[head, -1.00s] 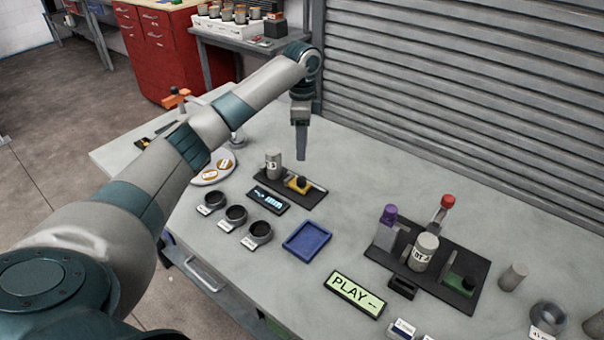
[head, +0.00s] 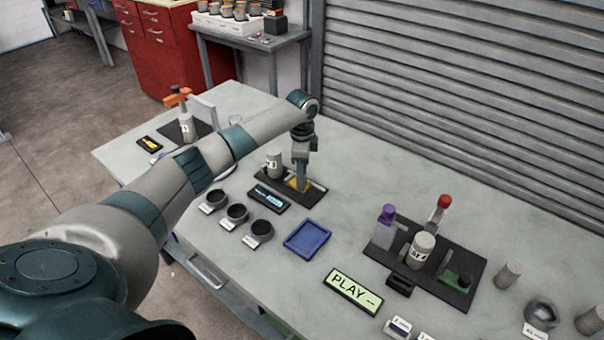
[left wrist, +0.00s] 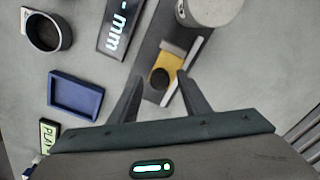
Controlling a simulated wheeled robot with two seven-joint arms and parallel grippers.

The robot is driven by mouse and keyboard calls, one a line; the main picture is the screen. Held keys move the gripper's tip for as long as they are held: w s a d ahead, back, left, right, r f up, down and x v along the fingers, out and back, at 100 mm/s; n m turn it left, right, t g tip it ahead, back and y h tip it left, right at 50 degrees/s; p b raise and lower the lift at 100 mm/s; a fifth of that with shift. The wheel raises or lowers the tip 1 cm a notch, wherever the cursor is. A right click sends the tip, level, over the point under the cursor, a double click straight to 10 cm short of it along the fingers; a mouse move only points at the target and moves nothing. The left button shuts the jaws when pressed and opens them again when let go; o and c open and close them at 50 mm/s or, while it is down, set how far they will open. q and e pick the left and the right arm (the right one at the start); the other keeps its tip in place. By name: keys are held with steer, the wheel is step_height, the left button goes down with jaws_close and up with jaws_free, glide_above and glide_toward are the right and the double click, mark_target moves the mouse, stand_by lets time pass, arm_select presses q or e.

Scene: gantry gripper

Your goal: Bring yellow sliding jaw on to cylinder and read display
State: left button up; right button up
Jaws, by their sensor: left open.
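The yellow sliding jaw (head: 291,185) sits on a dark rail plate (head: 316,197), largely behind my gripper in the head view. In the left wrist view the yellow jaw (left wrist: 171,64) carries a dark round knob (left wrist: 160,78). A grey cylinder (head: 273,164) stands upright at the left end of the plate, with a gap to the jaw; its top shows in the wrist view (left wrist: 212,8). The display (head: 269,197) lies in front of the plate; its "mm" shows (left wrist: 114,40), the digits are unreadable. My left gripper (left wrist: 160,84) is open, its fingertips on either side of the knob.
Several dark rings (head: 236,213) and a blue tray (head: 307,238) lie in front. A second plate with purple-topped (head: 387,214) and red-topped (head: 445,202) posts stands right, behind a PLAY display (head: 352,291). The table behind the yellow jaw is clear.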

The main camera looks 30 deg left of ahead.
mark_target(293, 180)
steer(key=shift+a, duration=0.15)
arm_select(q)
steer(key=shift+c, duration=0.9)
jaws_close()
steer(key=shift+w+a, duration=0.15)
steer(key=shift+a, duration=1.75)
arm_select(e)
steer(key=shift+s, duration=0.25)
arm_select(q)
steer(key=shift+o, duration=0.9)
jaws_free()
steer(key=shift+r, duration=0.15)
